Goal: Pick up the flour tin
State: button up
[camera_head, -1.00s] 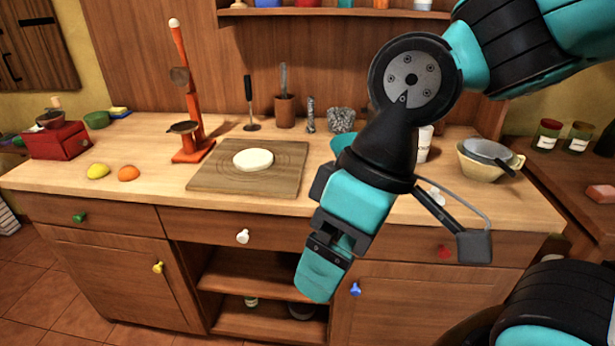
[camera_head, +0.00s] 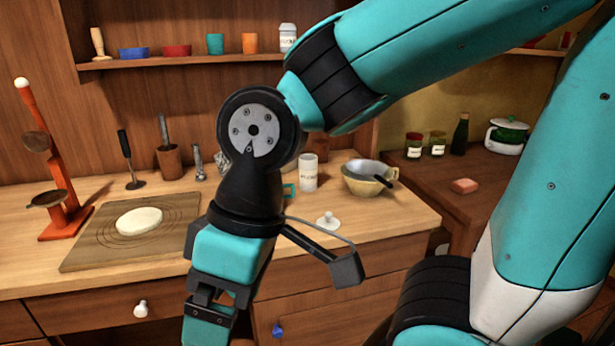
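A white cylindrical tin (camera_head: 308,172) with small dark lettering stands upright on the wooden counter, right of my arm. The lettering is too small to read; it may be the flour tin. A white lid with a knob (camera_head: 327,221) lies on the counter in front of it. Another white labelled tin (camera_head: 288,38) stands on the wall shelf. My gripper (camera_head: 207,335) points down in front of the counter's front edge, left of and nearer than the counter tin. Its fingertips are cut off by the bottom edge, so its opening cannot be told. Nothing held is visible.
A cream bowl with a grey pan (camera_head: 368,180) sits right of the tin. A teal object (camera_head: 290,190) is partly hidden behind my arm. A board with dough (camera_head: 139,221) lies at left, beside an orange stand (camera_head: 52,170). A side counter holds jars (camera_head: 414,145) and a pot.

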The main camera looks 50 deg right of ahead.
aim_at(309, 163)
jog(key=z, duration=0.9)
jog(key=k, duration=1.25)
jog(key=u, duration=1.05)
jog(key=i, duration=1.55)
jog(key=z, duration=1.25)
jog(key=i, duration=0.55)
jog(key=z, duration=0.55)
